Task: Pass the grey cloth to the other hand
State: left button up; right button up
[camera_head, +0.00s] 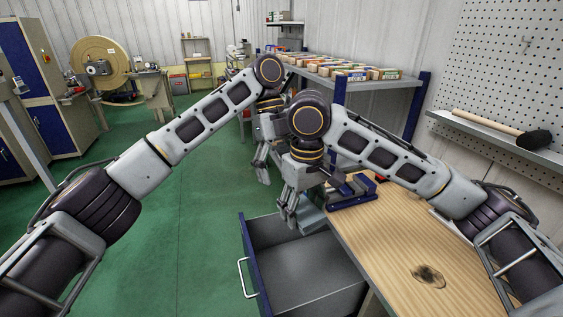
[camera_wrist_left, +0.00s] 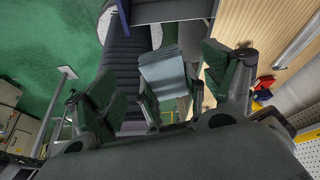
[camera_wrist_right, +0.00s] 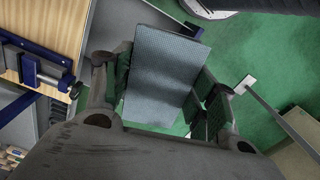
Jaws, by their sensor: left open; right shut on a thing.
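The grey cloth (camera_wrist_right: 165,75) is a folded, flat blue-grey piece. In the right wrist view it lies between the fingers of my right gripper (camera_wrist_right: 168,95), which is shut on it. In the head view my right gripper (camera_head: 290,208) hangs above the open drawer, and a bit of cloth (camera_head: 313,217) shows beside it. My left gripper (camera_head: 262,165) is open, just behind and to the left of the right one. In the left wrist view the cloth (camera_wrist_left: 168,75) appears between the open left fingers (camera_wrist_left: 165,90); contact with them cannot be told.
An open, empty grey drawer (camera_head: 300,272) lies below the grippers. The wooden workbench (camera_head: 385,250) with a blue vise (camera_head: 352,192) is at right. A mallet (camera_head: 505,130) lies on a wall shelf, and boxes (camera_head: 350,70) stand on a rear bench. The green floor (camera_head: 190,235) is clear at left.

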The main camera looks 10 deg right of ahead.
aim_at(301, 211)
pick_arm(q)
jog(key=shift+x, duration=2.9)
jog(key=c, duration=1)
jog(key=shift+c, duration=0.5)
pick_arm(e)
jog(key=o, duration=1.1)
jog(key=shift+r, duration=0.1)
jog(key=shift+r, duration=5.85)
